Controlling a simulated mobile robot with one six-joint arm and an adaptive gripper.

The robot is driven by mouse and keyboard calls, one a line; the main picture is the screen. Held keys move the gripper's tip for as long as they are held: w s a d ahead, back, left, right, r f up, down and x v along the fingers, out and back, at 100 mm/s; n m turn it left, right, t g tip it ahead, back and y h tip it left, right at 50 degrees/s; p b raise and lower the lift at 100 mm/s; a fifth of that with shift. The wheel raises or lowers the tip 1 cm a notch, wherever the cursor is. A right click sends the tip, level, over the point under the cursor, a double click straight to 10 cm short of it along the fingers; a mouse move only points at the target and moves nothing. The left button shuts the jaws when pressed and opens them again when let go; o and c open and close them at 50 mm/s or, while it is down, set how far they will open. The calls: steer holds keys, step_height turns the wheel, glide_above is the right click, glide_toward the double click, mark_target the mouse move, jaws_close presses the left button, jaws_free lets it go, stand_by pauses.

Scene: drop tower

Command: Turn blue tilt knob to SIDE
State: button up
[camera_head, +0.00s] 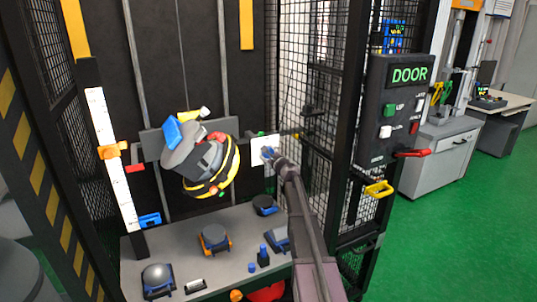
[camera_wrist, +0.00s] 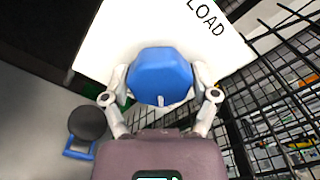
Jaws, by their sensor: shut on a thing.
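The blue tilt knob (camera_wrist: 160,72) fills the middle of the wrist view, in front of a white plate (camera_wrist: 108,38). The word LOAD is readable at the plate's upper right; no SIDE mark is visible. My gripper (camera_wrist: 160,98) is shut on the knob, with one finger on each side. In the head view, my gripper (camera_head: 271,156) reaches the white plate (camera_head: 257,142) at the right side of the drop tower, and mostly hides the knob. The knob's exact pointing direction cannot be told.
Left of my gripper a carriage holds a tilted grey and yellow-black striped assembly (camera_head: 203,165). Black mesh (camera_head: 318,110) stands close on the right, beside a DOOR control panel (camera_head: 400,110). Several blocks and domed parts lie on the grey bench (camera_head: 195,258) below.

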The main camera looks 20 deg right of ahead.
steer(key=shift+w+m, duration=0.1)
steer(key=shift+m, duration=0.3)
steer(key=o, duration=1)
steer(key=shift+s, duration=0.2)
steer(key=s, duration=1.1)
steer(key=shift+s+d, duration=0.2)
steer(key=shift+s, duration=0.15)
